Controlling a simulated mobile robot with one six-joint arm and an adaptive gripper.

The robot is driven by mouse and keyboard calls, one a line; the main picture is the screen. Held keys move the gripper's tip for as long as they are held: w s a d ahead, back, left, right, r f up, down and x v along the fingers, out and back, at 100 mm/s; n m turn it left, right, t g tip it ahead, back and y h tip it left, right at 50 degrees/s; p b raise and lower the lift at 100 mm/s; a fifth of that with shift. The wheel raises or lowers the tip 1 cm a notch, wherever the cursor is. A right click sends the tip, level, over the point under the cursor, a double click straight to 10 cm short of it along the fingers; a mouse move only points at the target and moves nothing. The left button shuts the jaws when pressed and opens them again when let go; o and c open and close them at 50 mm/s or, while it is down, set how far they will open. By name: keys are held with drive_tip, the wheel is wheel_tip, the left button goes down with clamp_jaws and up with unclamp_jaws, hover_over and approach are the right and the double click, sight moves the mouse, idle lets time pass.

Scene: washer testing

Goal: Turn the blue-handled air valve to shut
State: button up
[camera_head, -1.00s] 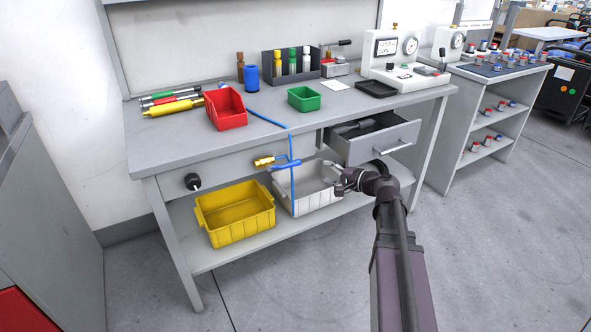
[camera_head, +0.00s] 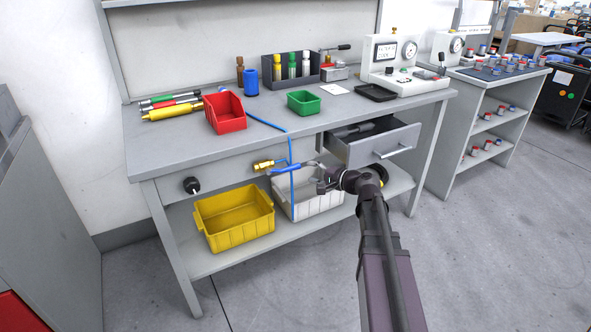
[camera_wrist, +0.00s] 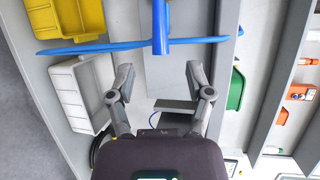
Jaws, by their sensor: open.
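The air valve has a brass body (camera_head: 264,165) on the front of the workbench and a blue handle (camera_head: 287,168) that points sideways to the right, towards my gripper (camera_head: 316,176). In the wrist view the blue handle (camera_wrist: 160,28) comes down from the top centre, and its end lies just ahead of the gap between my fingertips (camera_wrist: 160,78). My gripper is open and empty, with one finger on each side of the handle's line. A thin blue hose (camera_head: 292,195) hangs down past the valve and crosses the wrist view behind the handle.
An open drawer (camera_head: 372,150) juts out just above and right of my gripper. A yellow bin (camera_head: 235,236) and a white bin (camera_head: 325,204) stand on the lower shelf. A black knob (camera_head: 191,185) is on the bench front at left. The floor in front is clear.

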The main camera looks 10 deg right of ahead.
sight(297, 168)
drive_tip(key=b+x, duration=0.1)
drive_tip(key=x, duration=0.7)
drive_tip(key=shift+w, duration=0.1)
clamp_jaws()
drive_tip(key=shift+d, duration=0.15)
